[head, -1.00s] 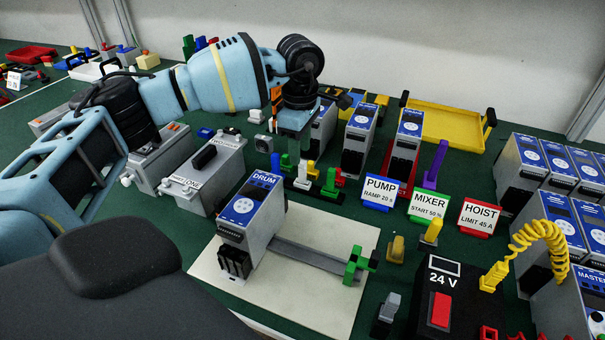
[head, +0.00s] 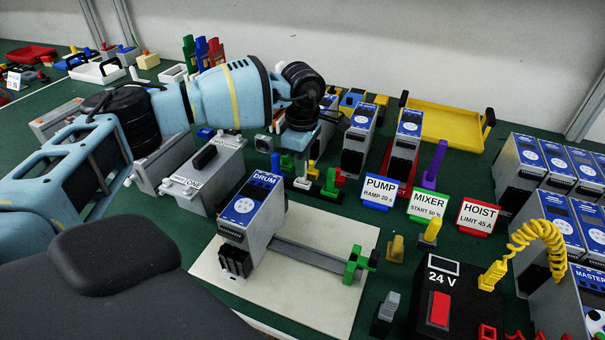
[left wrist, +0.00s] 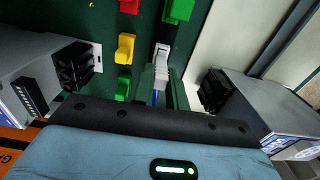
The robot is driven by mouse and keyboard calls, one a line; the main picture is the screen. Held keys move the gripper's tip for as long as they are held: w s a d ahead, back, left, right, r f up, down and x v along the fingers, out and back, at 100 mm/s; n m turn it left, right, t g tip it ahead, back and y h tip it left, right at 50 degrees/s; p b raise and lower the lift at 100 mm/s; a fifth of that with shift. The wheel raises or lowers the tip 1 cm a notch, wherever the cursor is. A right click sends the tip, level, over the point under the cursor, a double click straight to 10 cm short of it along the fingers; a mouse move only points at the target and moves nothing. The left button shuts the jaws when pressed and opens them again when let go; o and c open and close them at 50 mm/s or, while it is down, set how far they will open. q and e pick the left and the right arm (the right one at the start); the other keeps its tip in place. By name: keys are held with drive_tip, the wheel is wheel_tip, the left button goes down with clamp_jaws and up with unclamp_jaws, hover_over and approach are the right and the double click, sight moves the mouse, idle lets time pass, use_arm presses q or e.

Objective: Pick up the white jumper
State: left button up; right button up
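The white jumper (head: 302,183) stands on the green bench in the head view, among small coloured jumpers behind the DRUM unit. It also shows in the left wrist view (left wrist: 161,59), in line with the gap between the fingers. My left gripper (head: 296,163) points down just above and around it; its fingers in the left wrist view (left wrist: 162,90) lie on both sides of the jumper. I cannot tell whether they press on it. The jumper's upper part is partly hidden in the head view. My right gripper is not in view.
A green jumper (head: 330,183) stands close to the right, and a yellow one (left wrist: 125,48) is near in the wrist view. A yellow tray (head: 450,122) lies at the back.

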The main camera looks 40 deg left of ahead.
use_arm(q)
drive_tip(key=shift+r, duration=0.1)
clamp_jaws()
wheel_tip(320, 180, up, 10)
drive_tip(key=shift+f, duration=0.1)
